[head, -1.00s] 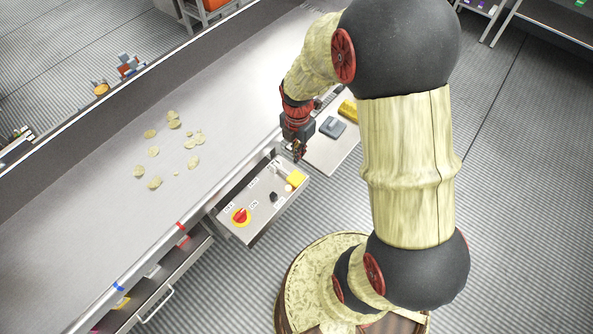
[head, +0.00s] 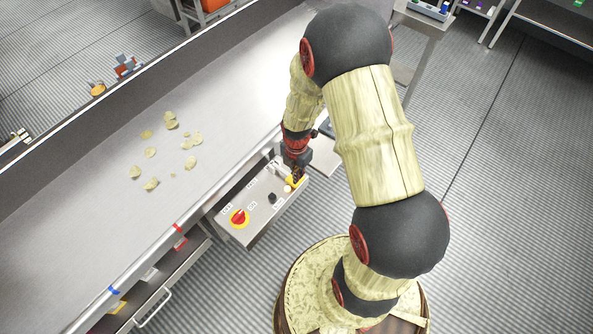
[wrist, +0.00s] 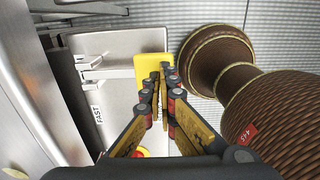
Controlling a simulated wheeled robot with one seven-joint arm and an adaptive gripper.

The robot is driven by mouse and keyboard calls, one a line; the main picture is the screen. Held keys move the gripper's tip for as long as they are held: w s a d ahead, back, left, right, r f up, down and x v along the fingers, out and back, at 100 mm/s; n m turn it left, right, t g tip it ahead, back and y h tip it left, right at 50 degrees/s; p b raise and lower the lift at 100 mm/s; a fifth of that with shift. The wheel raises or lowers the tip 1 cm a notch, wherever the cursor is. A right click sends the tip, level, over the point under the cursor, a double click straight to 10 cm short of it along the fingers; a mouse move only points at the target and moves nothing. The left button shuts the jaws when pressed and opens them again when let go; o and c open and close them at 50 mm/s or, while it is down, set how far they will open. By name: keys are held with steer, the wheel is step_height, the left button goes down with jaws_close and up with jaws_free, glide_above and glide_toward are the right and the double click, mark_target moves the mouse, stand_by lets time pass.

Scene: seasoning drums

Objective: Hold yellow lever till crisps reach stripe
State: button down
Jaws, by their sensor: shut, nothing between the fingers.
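The yellow lever (head: 290,181) shows as a yellow piece at the right end of the control box, partly hidden by my gripper (head: 296,178). In the wrist view the yellow piece (wrist: 147,66) lies right behind the fingertips of my gripper (wrist: 160,72). The fingers are shut with nothing between them. They are over or against the yellow piece; I cannot tell whether they touch it. Several pale crisps (head: 150,152) lie scattered on the grey belt (head: 70,225). A red stripe (head: 178,229) and a blue stripe (head: 113,290) mark the near rail, nearer the lower left than the crisps.
The metal control box (head: 255,222) carries a red knob on yellow (head: 239,217), a black knob (head: 272,198) and white levers (wrist: 97,68). The belt's raised near rail (head: 205,195) runs beside the box. Open floor (head: 490,250) lies to the right.

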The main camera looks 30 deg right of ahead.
steer(key=shift+f, duration=0.1)
steer(key=shift+s+d+f+b, duration=0.1)
steer(key=shift+s+f+b, duration=0.15)
steer(key=shift+f, duration=0.45)
steer(key=shift+s+f+b, duration=0.1)
steer(key=shift+f+b, duration=0.25)
steer(key=shift+f, duration=0.35)
steer(key=shift+r, duration=0.1)
